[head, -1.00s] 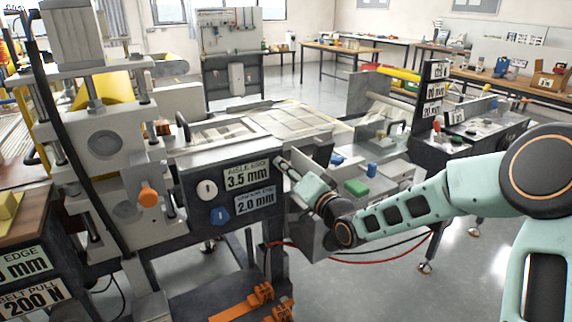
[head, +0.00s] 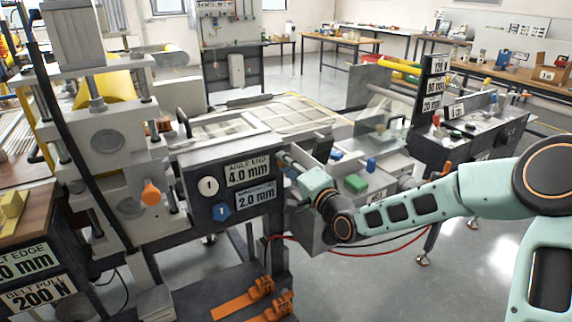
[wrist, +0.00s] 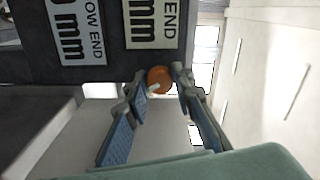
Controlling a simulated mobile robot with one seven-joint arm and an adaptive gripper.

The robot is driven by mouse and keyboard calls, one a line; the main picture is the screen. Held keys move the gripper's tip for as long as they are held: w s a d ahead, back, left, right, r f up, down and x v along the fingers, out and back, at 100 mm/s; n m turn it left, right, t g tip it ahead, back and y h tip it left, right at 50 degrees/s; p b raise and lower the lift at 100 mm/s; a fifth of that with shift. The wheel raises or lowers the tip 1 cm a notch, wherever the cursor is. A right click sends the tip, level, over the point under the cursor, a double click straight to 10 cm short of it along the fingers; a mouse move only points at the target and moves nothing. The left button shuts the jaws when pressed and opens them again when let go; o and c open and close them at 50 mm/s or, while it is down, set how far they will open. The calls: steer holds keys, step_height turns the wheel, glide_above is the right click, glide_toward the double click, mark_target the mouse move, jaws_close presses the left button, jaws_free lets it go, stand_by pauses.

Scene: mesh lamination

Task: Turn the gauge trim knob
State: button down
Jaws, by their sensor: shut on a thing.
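An orange knob (wrist: 160,79) on the dark gauge panel sits between my fingertips in the wrist view. My gripper (wrist: 162,84) is shut on it. In the head view my gripper (head: 287,165) is at the right end of the panel, and the knob there is hidden. The upper label (head: 248,170) reads 4.0 mm, with a smaller line that seems to say AISLE END. The lower label (head: 255,200) reads 2.0 mm.
Another orange knob (head: 151,193) is on the roller stand at left. Orange clamps (head: 262,287) lie on a low shelf below. Red and black cables run under my arm.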

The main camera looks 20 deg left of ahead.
steer(key=c, duration=1.9)
jaws_free()
steer(key=shift+c, duration=0.2)
steer(key=v, duration=1.2)
